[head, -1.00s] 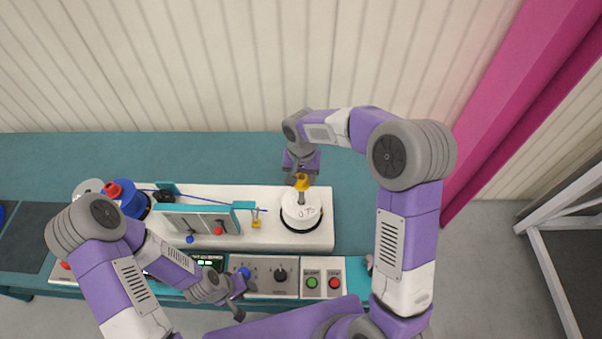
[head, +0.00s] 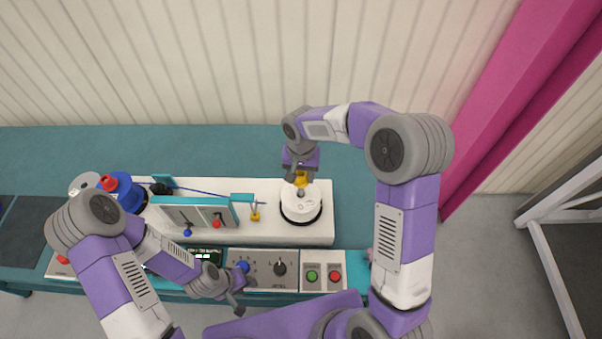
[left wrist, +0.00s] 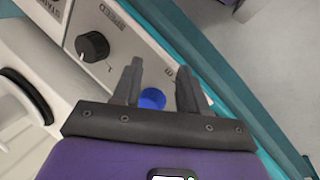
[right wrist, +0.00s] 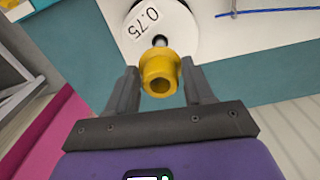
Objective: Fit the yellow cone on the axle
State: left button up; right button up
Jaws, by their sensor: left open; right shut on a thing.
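The yellow cone (head: 301,179) is held in my right gripper (head: 299,177), above the white reel (head: 299,213). In the right wrist view the cone (right wrist: 159,75) sits between the two fingers, its open end towards the camera. The grey axle (right wrist: 160,41) stands up from the middle of the reel, which is marked 0.75, just beyond the cone. I cannot tell whether the cone touches the axle's tip. My left gripper (head: 237,302) is open and empty over the front control panel; in the left wrist view a blue knob (left wrist: 152,98) shows between its fingers.
The white machine bed (head: 270,236) carries a teal-framed guide (head: 196,214) left of the reel. A blue reel with a red cone (head: 109,183) is at the far left, with blue cable running right. Green and red buttons (head: 323,276) are at the front. The teal table behind is clear.

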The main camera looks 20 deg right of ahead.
pick_arm(q)
jog(key=shift+f, duration=0.2)
pick_arm(e)
jog(key=shift+f, duration=0.2)
pick_arm(q)
jog(key=shift+f+b, duration=0.45)
jog(key=shift+b, duration=0.1)
pick_arm(e)
jog(key=shift+f, duration=0.45)
pick_arm(q)
jog(key=shift+f, duration=0.15)
pick_arm(e)
jog(key=shift+f, duration=0.25)
pick_arm(q)
jog(key=shift+f+b, duration=0.1)
jog(key=shift+b, duration=0.25)
pick_arm(e)
jog(key=shift+s+a+f, duration=0.1)
